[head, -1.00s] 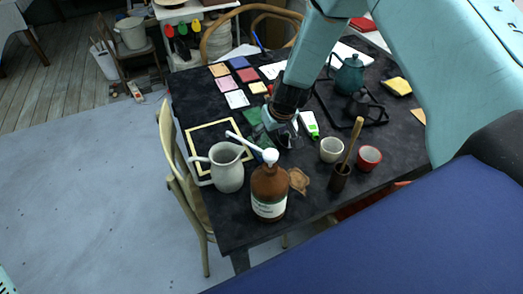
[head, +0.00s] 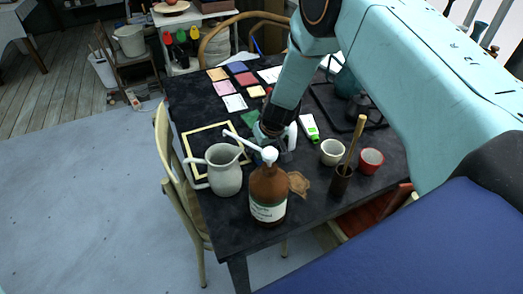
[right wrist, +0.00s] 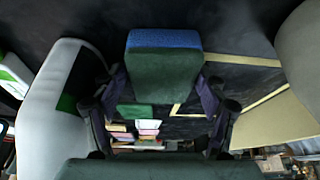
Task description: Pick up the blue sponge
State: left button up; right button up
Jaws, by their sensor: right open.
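The blue sponge (right wrist: 165,40) shows in the right wrist view as a block with a blue face and a dark green face. It lies between the two fingers of my right gripper (right wrist: 165,105), which is open. I see no clear grip on it. In the head view my right gripper (head: 272,140) is low over the dark table, behind the brown bottle's white pump. The sponge is hidden there by the gripper and bottle. My left gripper is out of view.
A brown pump bottle (head: 268,192) and a grey pitcher (head: 224,170) stand near the front. A white-green tube (head: 309,128), white cup (head: 332,152) and red cup (head: 370,161) are to the right. A yellowish frame (head: 190,142) lies left. Coloured cards (head: 240,80) lie behind.

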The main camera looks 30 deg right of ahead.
jog(key=shift+c, duration=0.5)
jog(key=shift+a, duration=0.1)
jog(key=shift+c, duration=0.7)
jog(key=shift+a, duration=0.2)
jog(key=shift+c, duration=1.2)
jog(key=shift+d, duration=0.1)
jog(key=shift+d, duration=0.1)
jog(key=shift+r, duration=0.2)
notch_tip(320, 180, up, 8)
jog(key=p, duration=0.7)
jog(key=shift+f, duration=0.2)
notch_tip(320, 180, up, 2)
jog(key=shift+r+p, duration=0.1)
jog(key=shift+p, duration=1)
